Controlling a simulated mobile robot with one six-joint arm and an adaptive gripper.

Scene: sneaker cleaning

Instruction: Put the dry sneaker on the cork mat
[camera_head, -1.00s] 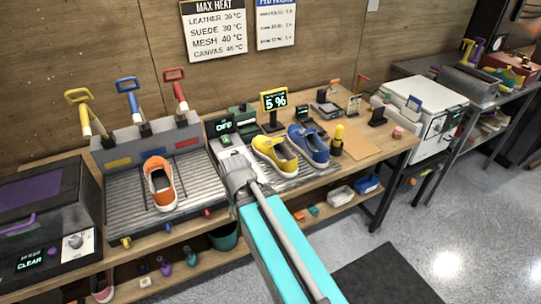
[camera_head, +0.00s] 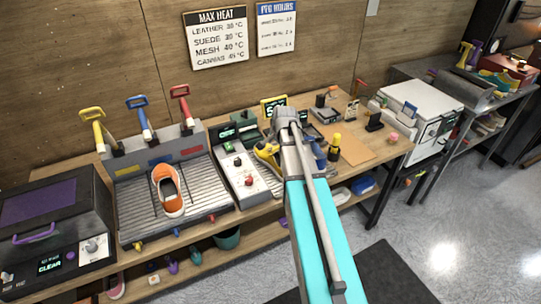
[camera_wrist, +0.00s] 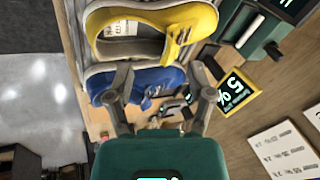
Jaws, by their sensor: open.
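A yellow sneaker (camera_head: 266,153) and a blue sneaker (camera_head: 320,158) sit side by side on the bench, both mostly hidden by my arm in the head view. In the wrist view the yellow sneaker (camera_wrist: 150,30) is at the top and the blue sneaker (camera_wrist: 140,82) lies just below it. My gripper (camera_wrist: 158,75) is open and empty, its fingers overlapping the blue sneaker's image; I cannot tell if they touch it. An orange sneaker (camera_head: 168,192) stands in the ribbed tray at left. The flat tan cork mat (camera_head: 356,149) is bare, right of the blue sneaker.
A lit display (camera_wrist: 235,90) reading 5 % stands behind the sneakers. A yellow-topped bottle (camera_head: 334,146) stands between the blue sneaker and the mat. A control box (camera_head: 246,178) is left of the yellow sneaker. Small stands and a white machine (camera_head: 420,105) are farther right.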

